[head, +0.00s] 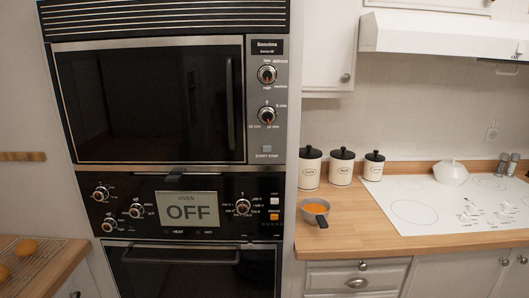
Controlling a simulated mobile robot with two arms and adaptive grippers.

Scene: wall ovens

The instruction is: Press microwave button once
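The microwave (150,102) is built into the wall above an oven. Its dark door is shut, with a vertical handle (230,103) on the right side. A silver control panel (279,85) to the right of the door carries two round knobs. The microwave button (267,149) appears as a small light square near the panel's bottom, with small lettering below it. Neither of my grippers shows in the head view.
Below, the oven panel (107,220) has several knobs and a display reading OFF (188,209). At right, a wooden counter (342,205) holds three white canisters, a small pan (315,210) and a white cooktop (411,212). A rack with orange food (26,247) lies at lower left.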

